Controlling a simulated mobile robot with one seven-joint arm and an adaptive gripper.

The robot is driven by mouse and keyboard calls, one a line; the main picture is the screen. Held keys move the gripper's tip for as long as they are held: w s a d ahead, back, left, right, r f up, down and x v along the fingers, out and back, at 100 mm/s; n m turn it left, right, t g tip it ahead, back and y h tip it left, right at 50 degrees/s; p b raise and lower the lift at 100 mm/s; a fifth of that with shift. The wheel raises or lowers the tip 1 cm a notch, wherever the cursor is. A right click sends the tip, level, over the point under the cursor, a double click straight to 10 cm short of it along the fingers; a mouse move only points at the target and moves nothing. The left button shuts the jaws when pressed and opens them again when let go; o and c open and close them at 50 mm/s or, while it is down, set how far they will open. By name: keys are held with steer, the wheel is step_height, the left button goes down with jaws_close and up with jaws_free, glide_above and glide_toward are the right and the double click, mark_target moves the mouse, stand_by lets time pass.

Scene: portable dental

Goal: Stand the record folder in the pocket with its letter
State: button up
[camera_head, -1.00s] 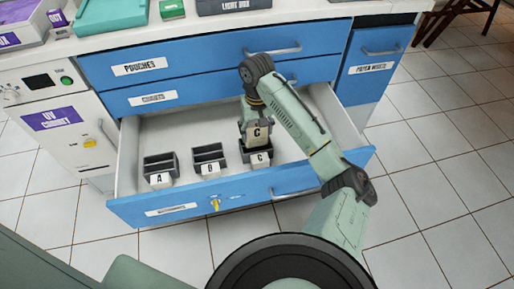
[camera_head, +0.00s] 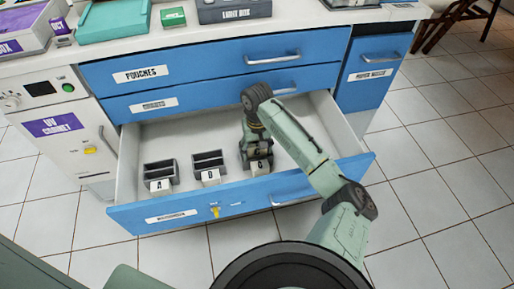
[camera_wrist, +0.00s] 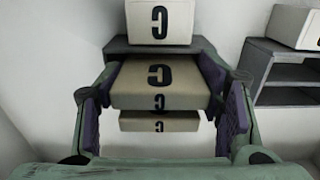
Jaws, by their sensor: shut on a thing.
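The tan record folder (camera_wrist: 160,80), marked C on its faces, is between the fingers of my gripper (camera_wrist: 163,108), which is shut on it. The dark grey pocket (camera_wrist: 117,46) with a pale C tag (camera_wrist: 160,22) is directly behind and below the folder in the wrist view. In the head view my gripper (camera_head: 257,150) is low over the C pocket (camera_head: 262,167), the rightmost of three in the open drawer. The gripper hides most of the folder there. I cannot tell how deep the folder sits in the pocket.
The A pocket (camera_head: 160,172) and a middle pocket (camera_head: 208,162) with a blurred letter stand to the left. The blue drawer front (camera_head: 240,198) runs close in front of the pockets. The drawer floor behind the left pockets is clear.

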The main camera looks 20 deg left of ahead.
steer(key=shift+f, duration=0.25)
steer(key=o, duration=1.3)
steer(key=shift+c, duration=0.2)
steer(key=shift+r, duration=0.1)
step_height(320, 180, up, 13)
steer(key=shift+p, duration=0.3)
